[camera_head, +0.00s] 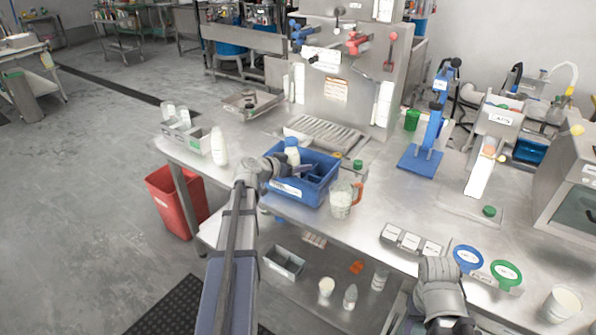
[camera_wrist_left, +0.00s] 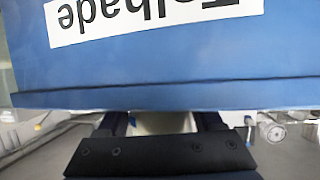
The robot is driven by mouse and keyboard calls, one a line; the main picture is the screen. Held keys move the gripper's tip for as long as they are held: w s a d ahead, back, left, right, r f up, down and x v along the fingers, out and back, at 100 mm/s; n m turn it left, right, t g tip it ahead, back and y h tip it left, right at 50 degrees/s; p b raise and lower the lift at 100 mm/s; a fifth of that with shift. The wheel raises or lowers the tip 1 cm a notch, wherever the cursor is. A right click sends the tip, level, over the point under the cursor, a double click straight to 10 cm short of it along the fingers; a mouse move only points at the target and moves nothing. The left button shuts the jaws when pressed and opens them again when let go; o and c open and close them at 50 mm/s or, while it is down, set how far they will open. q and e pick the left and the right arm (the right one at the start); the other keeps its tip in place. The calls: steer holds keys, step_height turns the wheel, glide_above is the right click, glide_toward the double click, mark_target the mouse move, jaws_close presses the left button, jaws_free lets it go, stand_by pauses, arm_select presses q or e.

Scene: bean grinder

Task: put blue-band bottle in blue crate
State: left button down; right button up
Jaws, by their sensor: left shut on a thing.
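The blue crate (camera_head: 316,193) stands on the steel table, with a white label on its front wall. Its labelled blue wall fills the upper part of the left wrist view (camera_wrist_left: 160,72). The white blue-band bottle (camera_head: 292,154), with blue near its top, is upright at the crate's left back part. My left gripper (camera_head: 284,164) is shut on it. In the left wrist view a pale piece of the bottle (camera_wrist_left: 162,123) shows between the fingers. Its lower part is hidden, so I cannot tell whether it touches the crate floor. My right gripper (camera_head: 440,274) is at the lower right; its fingers are unclear.
A jug with an orange-brown handle (camera_head: 341,200) stands close to the crate's right. Another white bottle (camera_head: 218,146) stands to the left, beside a grey bin (camera_head: 186,136). A blue press (camera_head: 430,130) is further right. A red bin (camera_head: 172,203) is on the floor.

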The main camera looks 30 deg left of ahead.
arm_select(q)
steer(key=shift+f+b, duration=0.5)
steer(key=shift+f, duration=0.15)
steer(key=shift+s, duration=0.1)
steer(key=shift+c, duration=0.2)
jaws_free()
steer(key=shift+d, duration=0.1)
steer(key=shift+r+p, duration=0.5)
steer(key=shift+p, duration=0.05)
steer(key=p+v, duration=0.4)
steer(key=v, duration=0.8)
steer(key=shift+p, duration=0.4)
